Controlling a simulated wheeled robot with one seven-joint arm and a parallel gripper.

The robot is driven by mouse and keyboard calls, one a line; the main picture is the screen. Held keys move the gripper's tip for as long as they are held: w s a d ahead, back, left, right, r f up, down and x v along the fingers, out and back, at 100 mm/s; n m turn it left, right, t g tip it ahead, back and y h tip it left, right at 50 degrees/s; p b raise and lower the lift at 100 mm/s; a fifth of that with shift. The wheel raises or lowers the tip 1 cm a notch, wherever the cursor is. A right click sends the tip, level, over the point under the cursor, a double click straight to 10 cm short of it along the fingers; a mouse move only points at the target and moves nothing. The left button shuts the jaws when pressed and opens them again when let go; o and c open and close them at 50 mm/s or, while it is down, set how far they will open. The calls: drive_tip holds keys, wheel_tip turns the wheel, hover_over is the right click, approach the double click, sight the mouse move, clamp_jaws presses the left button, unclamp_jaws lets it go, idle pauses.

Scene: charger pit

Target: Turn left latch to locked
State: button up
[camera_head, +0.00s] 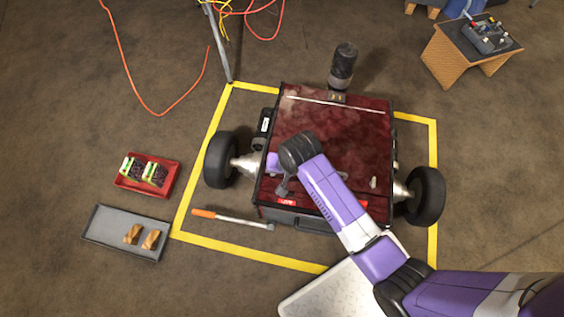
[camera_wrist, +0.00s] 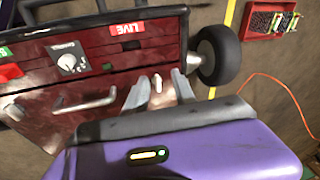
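The left latch (camera_wrist: 157,84) is a small pale lever on the dark red box (camera_wrist: 60,122), near the edge closest to the wheel. In the wrist view my gripper (camera_wrist: 161,92) is open, with one grey finger on each side of the latch. I cannot tell whether the fingers touch it. In the head view my gripper (camera_head: 283,188) is over the box's left front part, and my arm hides the left latch. The right latch (camera_head: 373,182) stands pale near the box's right side; a pale latch also shows at the wrist view's left edge (camera_wrist: 14,112).
A pale handle (camera_wrist: 86,103) lies between the latches. The box's front carries a dial (camera_wrist: 68,62) and a red LIVE label (camera_wrist: 126,27). Wheels (camera_head: 221,160) flank the box. An orange-handled bar (camera_head: 232,219), a red tray (camera_head: 128,187) and a grey tray (camera_head: 110,240) lie left.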

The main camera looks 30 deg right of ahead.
drive_tip(key=w, duration=0.1)
drive_tip(key=w+d+g+b, duration=0.1)
drive_tip(key=w+d+m+g+b, duration=0.1)
drive_tip(key=w, duration=0.1)
drive_tip(key=shift+d, duration=0.1)
drive_tip(key=shift+w+d+r+g+h, duration=0.3)
drive_tip(key=shift+w+d+r, duration=0.05)
drive_tip(key=shift+d+f+b, duration=0.1)
drive_tip(key=shift+f+b, duration=1.65)
drive_tip(key=shift+f, duration=2.05)
clamp_jaws()
